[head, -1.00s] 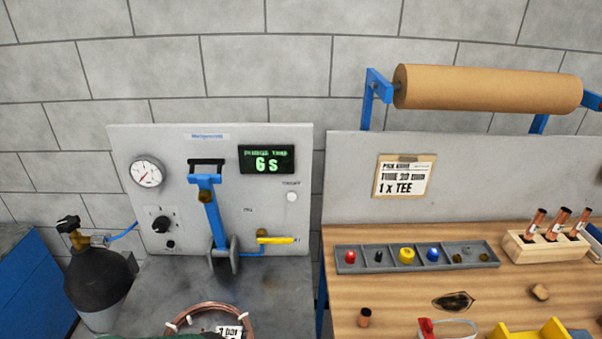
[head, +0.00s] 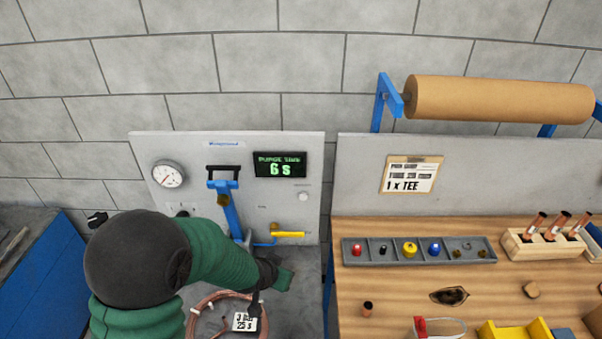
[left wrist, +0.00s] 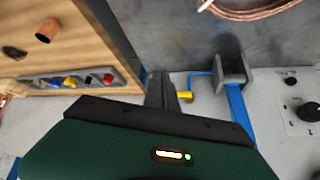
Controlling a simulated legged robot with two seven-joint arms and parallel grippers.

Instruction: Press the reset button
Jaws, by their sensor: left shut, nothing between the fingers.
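The grey panel (head: 150,150) at the back carries a small round white button (head: 303,196) on its right side, below the display that reads 6 s. Its small label is too blurred to read. A small dark button (left wrist: 290,81) sits beside the black knob (left wrist: 308,112) in the left wrist view; my arm hides it in the head view. I cannot tell which is the reset button. My left gripper (left wrist: 162,80) is shut and empty, over the grey bench in front of the panel, lower than the white button and apart from it. My right gripper is not in view.
A blue lever (head: 229,212) and a yellow handle (head: 289,234) stick out of the panel. A copper coil (head: 197,313) with a tag lies on the grey bench. The wooden bench (head: 390,290) at right holds a parts tray (head: 480,243) and copper tubes.

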